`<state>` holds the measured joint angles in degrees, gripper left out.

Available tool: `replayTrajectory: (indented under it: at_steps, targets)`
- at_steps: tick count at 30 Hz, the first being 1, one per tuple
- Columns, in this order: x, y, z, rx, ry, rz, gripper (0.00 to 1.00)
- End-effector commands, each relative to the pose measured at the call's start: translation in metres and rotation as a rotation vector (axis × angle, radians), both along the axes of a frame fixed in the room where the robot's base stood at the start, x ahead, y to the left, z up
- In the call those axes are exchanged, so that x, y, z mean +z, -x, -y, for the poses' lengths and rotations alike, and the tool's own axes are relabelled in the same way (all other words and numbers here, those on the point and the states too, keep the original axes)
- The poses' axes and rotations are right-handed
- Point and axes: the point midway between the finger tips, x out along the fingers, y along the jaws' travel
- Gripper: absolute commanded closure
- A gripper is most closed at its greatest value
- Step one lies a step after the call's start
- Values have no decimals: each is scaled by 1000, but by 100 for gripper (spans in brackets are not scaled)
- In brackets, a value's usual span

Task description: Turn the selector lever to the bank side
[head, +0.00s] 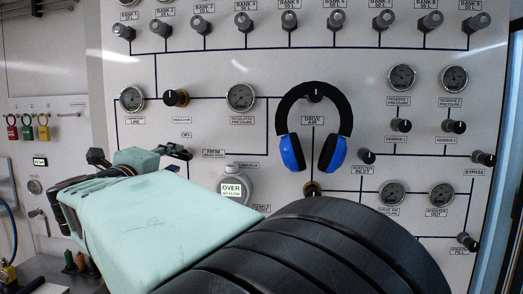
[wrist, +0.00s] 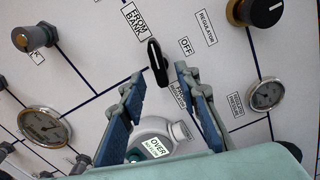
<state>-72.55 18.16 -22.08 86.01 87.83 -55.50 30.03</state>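The black selector lever (wrist: 157,62) is on the panel in the wrist view. It lies roughly along the line between the FROM BANK label (wrist: 138,19) and the FROM REGULATOR label, with the OFF label (wrist: 186,46) to its right. I cannot tell which end is its handle. My gripper (wrist: 160,88) is open, its blue-padded fingers apart on either side of the lever; no contact shows. In the head view my gripper (head: 137,155) is in front of the panel's left part and hides the lever there.
A flow meter reading OVER (head: 232,189) sticks out right of my gripper, and also shows between the fingers in the wrist view (wrist: 158,148). The regulator knob (head: 176,97) is above. Blue headphones (head: 315,125) hang in the middle. Gauges and bank knobs fill the panel.

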Motion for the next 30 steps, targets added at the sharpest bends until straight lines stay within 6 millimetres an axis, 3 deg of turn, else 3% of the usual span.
replayTrajectory:
  at_steps: [7,18,26,30]
  targets:
    - [1,-32,2,0,1,0,70]
    - [0,-37,3,1,0,-1,70]
    - [0,-37,3,1,0,-1,99]
    - [0,-37,3,1,0,-1,100]
